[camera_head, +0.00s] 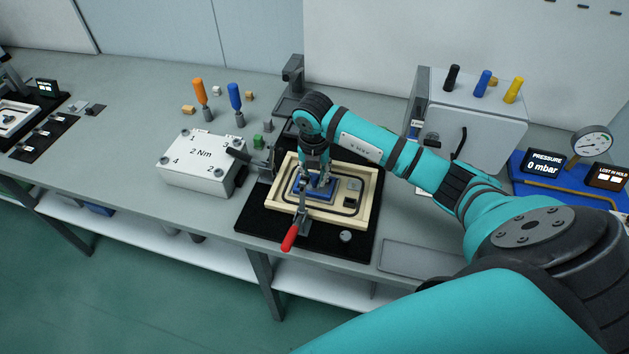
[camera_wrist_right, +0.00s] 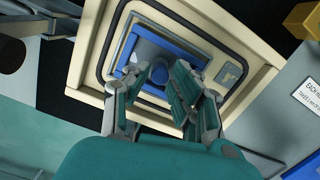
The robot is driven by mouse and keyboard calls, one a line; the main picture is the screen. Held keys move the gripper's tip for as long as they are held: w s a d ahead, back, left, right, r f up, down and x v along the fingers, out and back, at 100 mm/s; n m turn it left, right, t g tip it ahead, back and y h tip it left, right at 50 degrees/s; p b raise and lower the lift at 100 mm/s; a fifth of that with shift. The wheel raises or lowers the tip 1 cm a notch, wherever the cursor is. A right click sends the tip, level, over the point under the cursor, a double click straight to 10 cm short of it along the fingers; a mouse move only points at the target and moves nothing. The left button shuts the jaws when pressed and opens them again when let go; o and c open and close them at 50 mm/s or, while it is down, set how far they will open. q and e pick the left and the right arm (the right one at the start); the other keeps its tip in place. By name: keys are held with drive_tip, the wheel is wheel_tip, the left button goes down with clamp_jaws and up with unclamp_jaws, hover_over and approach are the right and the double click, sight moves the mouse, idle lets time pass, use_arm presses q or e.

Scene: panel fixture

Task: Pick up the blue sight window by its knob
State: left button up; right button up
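The blue sight window (camera_head: 315,188) lies flat inside the cream panel frame (camera_head: 362,208) on the black fixture base. I cannot tell whether either finger touches the knob. The fingers hide part of the window. My left gripper is not in view.
A red-handled clamp (camera_head: 291,236) reaches over the frame's front edge. A white block marked 2 Nm (camera_head: 202,165) stands to the left. A grey cabinet (camera_head: 480,125) stands behind my right arm.

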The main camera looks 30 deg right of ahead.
drive_tip(key=shift+w+f, duration=0.1)
drive_tip(key=shift+f, duration=0.75)
drive_tip(key=shift+c, duration=0.4)
clamp_jaws()
drive_tip(key=shift+r, duration=0.1)
